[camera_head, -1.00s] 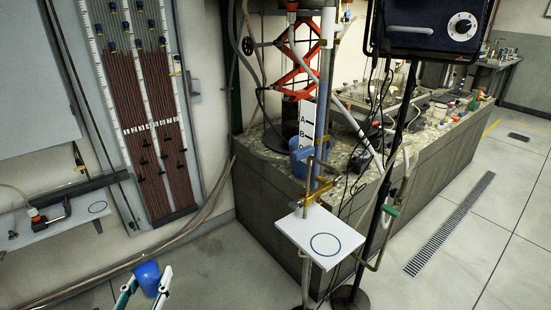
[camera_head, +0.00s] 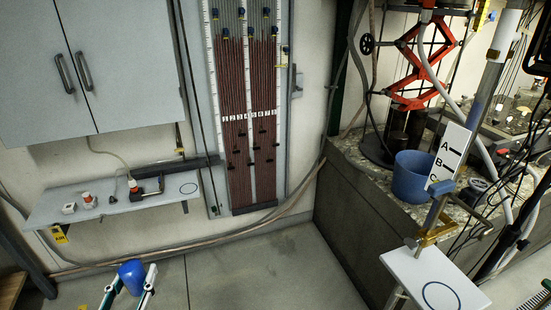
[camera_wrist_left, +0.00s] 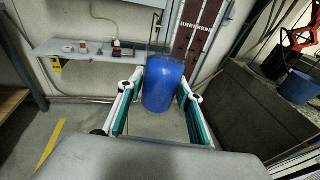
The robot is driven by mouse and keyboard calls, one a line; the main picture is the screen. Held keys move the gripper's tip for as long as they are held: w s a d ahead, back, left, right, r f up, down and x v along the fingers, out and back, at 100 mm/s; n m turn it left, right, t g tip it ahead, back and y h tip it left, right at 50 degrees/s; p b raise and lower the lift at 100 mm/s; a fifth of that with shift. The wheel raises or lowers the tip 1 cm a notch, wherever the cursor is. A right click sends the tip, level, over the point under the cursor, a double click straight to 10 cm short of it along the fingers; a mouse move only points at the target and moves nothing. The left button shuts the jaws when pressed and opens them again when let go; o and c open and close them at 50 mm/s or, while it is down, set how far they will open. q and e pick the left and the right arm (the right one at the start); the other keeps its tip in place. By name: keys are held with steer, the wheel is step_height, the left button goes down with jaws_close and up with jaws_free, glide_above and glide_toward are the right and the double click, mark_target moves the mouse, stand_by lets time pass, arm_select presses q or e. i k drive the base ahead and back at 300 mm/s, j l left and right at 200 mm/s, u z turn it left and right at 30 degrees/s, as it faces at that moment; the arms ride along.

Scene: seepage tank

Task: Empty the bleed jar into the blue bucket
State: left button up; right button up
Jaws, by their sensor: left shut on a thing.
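A solid blue cylindrical jar (camera_head: 131,276) is held between the white and teal fingers of my left gripper (camera_head: 130,288), at the bottom left of the head view. In the left wrist view the jar (camera_wrist_left: 163,84) looks upright between the fingers; its inside cannot be seen. The blue bucket (camera_head: 411,177) stands on the stone-topped bench to the right, beside a white card lettered A, B, C. It also shows at the right of the left wrist view (camera_wrist_left: 297,88). My left gripper is well to the left of the bucket. My right gripper is not in view.
A wall shelf (camera_head: 120,204) with a ring mark and small fittings is at left. A small white platform (camera_head: 425,275) with a blue ring stands before the bench (camera_head: 350,220). Stand rods and hoses crowd the right. The middle floor (camera_head: 260,270) is clear.

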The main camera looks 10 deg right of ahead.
mark_target(411, 177)
steer(key=i+j+u, duration=0.1)
steer(key=i, duration=0.55)
steer(key=i+z, duration=0.2)
steer(key=z, duration=0.3)
steer(key=i+j+z, duration=0.15)
steer(key=z, duration=0.3)
steer(key=i+j+z, duration=0.1)
steer(key=j+z, duration=0.15)
steer(key=z, duration=0.25)
steer(key=i+j+z, duration=0.1)
steer(key=j+z, duration=0.15)
steer(key=z, duration=0.25)
steer(key=i+j+z, duration=0.1)
steer(key=j+z, duration=0.15)
steer(key=z, duration=0.2)
steer(key=j+z, duration=0.3)
steer(key=z, duration=0.2)
steer(key=j+z, duration=0.3)
steer(key=j, duration=0.2)
steer(key=i+j, duration=0.1)
steer(key=j, duration=0.15)
steer(key=i+j, duration=0.1)
steer(key=j, duration=0.1)
